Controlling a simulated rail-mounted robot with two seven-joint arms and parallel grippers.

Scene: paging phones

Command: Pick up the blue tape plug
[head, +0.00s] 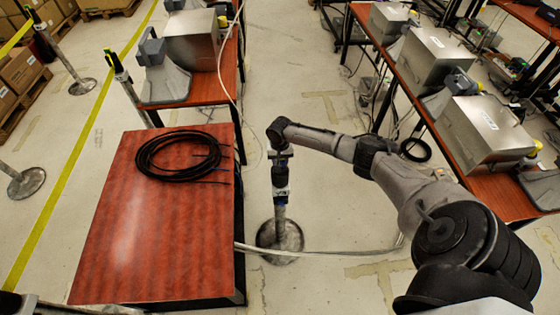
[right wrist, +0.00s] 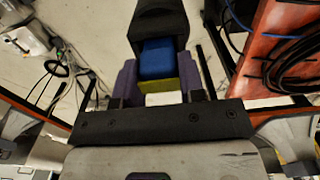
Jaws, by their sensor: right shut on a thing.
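The blue tape plug (right wrist: 158,58) shows in the right wrist view as a blue block with a yellow-green part below it and a black housing (right wrist: 160,18) beyond it. My right gripper (right wrist: 157,85) has its purple fingers on both sides of this piece and is shut on it. In the head view my right gripper (head: 280,160) points down at the top of a grey post (head: 281,214) on a round floor base; the plug itself is too small to make out there. I cannot tell whether the plug is apart from the post's head. My left gripper is not in view.
A red-brown table (head: 150,245) with a coiled black cable (head: 180,155) stands left of the post. Another table (head: 215,88) and a long bench (head: 465,155) hold metal boxes. More posts (head: 117,65) line yellow floor tape. Floor around the post is mostly clear, with cables.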

